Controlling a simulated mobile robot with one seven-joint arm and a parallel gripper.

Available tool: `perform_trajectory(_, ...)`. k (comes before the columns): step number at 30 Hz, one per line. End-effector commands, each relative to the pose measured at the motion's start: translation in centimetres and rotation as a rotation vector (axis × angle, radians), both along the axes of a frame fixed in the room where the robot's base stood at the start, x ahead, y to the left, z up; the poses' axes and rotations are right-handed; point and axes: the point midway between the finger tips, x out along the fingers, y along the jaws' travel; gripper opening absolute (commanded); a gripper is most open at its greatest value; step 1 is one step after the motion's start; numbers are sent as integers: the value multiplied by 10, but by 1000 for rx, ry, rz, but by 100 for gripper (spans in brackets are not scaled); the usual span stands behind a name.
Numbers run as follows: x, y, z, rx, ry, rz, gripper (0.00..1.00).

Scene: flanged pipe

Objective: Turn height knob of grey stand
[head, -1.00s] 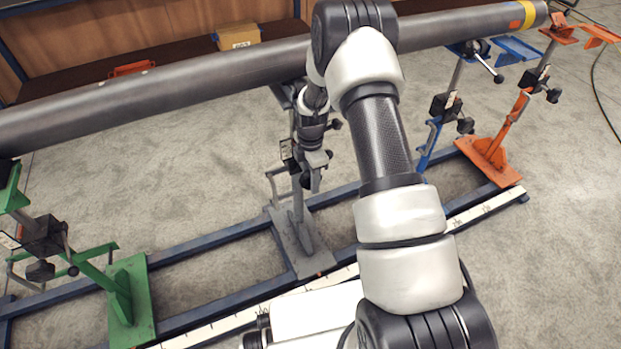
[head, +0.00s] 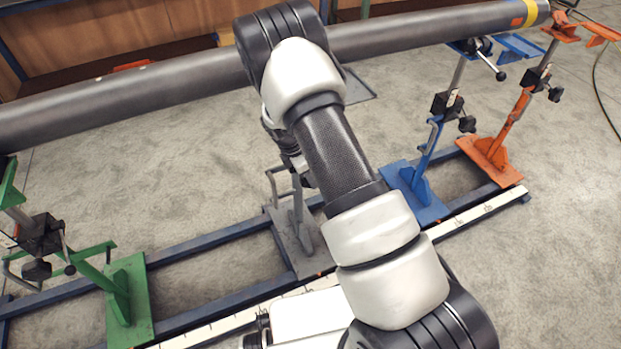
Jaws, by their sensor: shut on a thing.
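The grey stand (head: 297,240) stands on the blue floor rails, left of the blue stand. Its foot plate, lower post and a bent handle show in the head view. Its upper part and most of its height knob are hidden behind my arm. My gripper (head: 301,166) shows only in part at the left edge of my forearm, beside the grey post at knob height. It is shut on the height knob, though the fingers and their contact are mostly covered.
A long dark pipe (head: 130,98) runs across above the stands. A green stand (head: 128,295) is at left, a blue stand (head: 418,190) and an orange stand (head: 490,155) at right. Blue rails and a white measuring strip (head: 470,212) cross the floor. Open concrete lies behind.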

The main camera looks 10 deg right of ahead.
Motion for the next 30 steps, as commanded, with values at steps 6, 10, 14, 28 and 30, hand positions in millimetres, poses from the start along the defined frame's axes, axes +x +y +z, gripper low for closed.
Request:
perform_trajectory(6,0,4,-4,-206,-41,10,0)
perform_trajectory(10,1,5,-5,-327,-66,11,0)
perform_trajectory(14,1,5,-5,-448,-91,9,0)
perform_trajectory(28,0,5,-5,-844,-171,5,0)
perform_trajectory(30,1,5,-5,-887,-180,5,0)
